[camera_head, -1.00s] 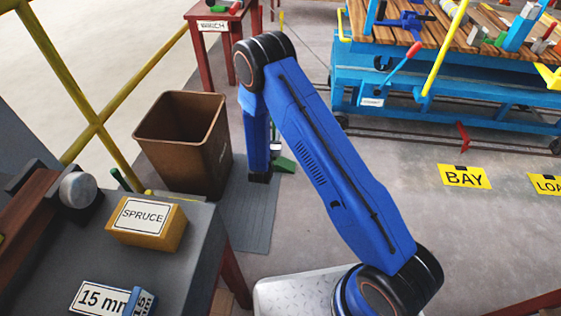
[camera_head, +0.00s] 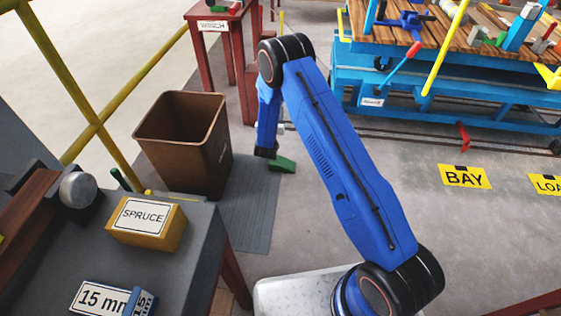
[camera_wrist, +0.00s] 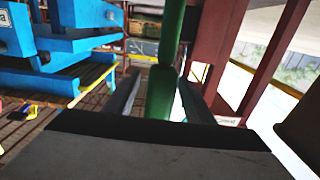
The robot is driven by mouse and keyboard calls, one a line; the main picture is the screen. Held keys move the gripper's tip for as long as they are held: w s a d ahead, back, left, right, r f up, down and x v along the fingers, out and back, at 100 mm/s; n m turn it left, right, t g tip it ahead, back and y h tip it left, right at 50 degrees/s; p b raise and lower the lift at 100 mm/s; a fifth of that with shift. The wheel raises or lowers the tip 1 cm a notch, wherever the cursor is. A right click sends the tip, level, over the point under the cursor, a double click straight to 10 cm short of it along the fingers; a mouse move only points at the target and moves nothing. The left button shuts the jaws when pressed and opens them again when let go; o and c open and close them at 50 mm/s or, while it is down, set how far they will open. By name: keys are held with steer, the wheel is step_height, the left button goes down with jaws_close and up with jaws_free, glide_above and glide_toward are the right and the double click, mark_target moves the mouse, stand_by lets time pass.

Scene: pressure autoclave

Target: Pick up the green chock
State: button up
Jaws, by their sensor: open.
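The green chock (camera_head: 283,165) lies low at the edge of the grey ribbed mat, just right of my wrist's black end in the head view. My gripper is mostly hidden behind my blue forearm there; a small silvery part shows above the chock. In the wrist view, my gripper (camera_wrist: 159,76) is open, with one finger on each side of a tall green shape (camera_wrist: 158,95). That shape looks like the chock seen close up. I cannot tell whether the fingers touch it.
A brown bin (camera_head: 185,145) stands left of the mat (camera_head: 250,215). A grey bench (camera_head: 190,265) with a SPRUCE block (camera_head: 146,222) is at the lower left. A red table (camera_head: 225,55) stands behind, and a blue cart (camera_head: 430,75) at the back right. Open floor lies right of my arm.

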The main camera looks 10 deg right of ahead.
steer(key=shift+x, duration=0.85)
jaws_close()
stand_by(0.8)
